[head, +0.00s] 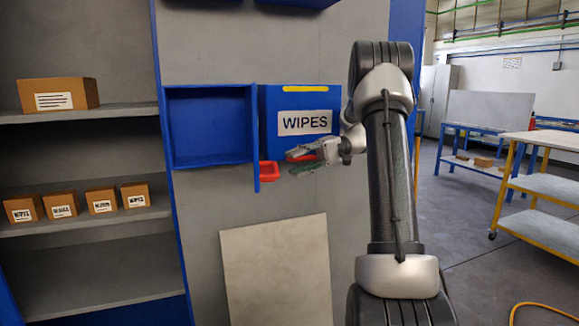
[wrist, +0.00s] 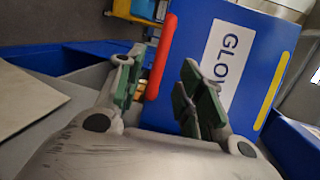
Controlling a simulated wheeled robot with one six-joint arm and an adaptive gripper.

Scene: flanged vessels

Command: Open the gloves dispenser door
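The gloves dispenser (head: 208,128) is an open blue box on the grey wall in the head view. Its blue door (head: 255,140) stands swung out at the box's right side, nearly edge-on. In the wrist view, the door's labelled face (wrist: 205,30) shows part of the word GLOVES and a yellow strip. The red handle (head: 268,171) sticks out to the right near the door's bottom; it also shows in the wrist view (wrist: 161,56). My gripper (head: 292,164) is open, just right of this handle. In the wrist view its fingers (wrist: 158,85) are spread with nothing gripped.
A blue wipes dispenser (head: 304,122) is closed right behind my gripper, which partly covers its red handle. Left are shelves with brown boxes (head: 58,95). A pale panel (head: 277,270) leans on the wall below. Tables and a cart (head: 545,190) stand far right.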

